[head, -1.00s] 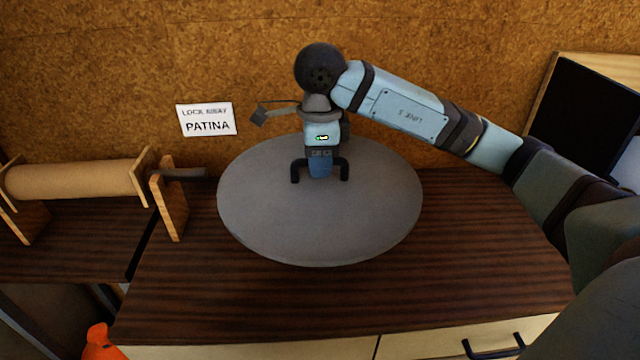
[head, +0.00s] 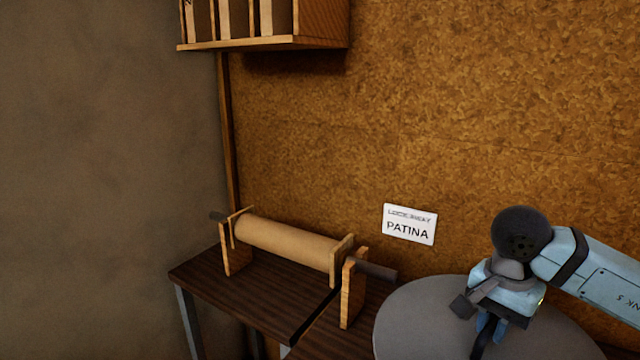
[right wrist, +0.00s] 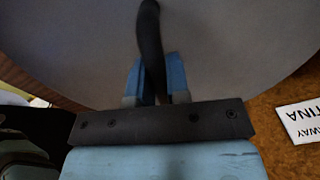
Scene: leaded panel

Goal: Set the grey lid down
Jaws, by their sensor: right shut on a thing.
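The grey lid (head: 410,315) is a large round disc at the lower right of the head view, cut off by the bottom edge. It also fills the upper part of the right wrist view (right wrist: 230,50). My right gripper (head: 488,335) is above the lid's middle. In the right wrist view its blue fingers (right wrist: 158,80) are shut on the lid's dark bar handle (right wrist: 150,40). Whether the lid touches the bench under it cannot be told. My left gripper is not in view.
A brown paper roll (head: 285,243) on a wooden stand sits left of the lid, its dark rod end (head: 375,270) close to the lid's edge. A PATINA sign (head: 409,225) is on the cork wall behind. A wooden shelf (head: 320,25) hangs at upper left. The dark bench (head: 200,275) is below.

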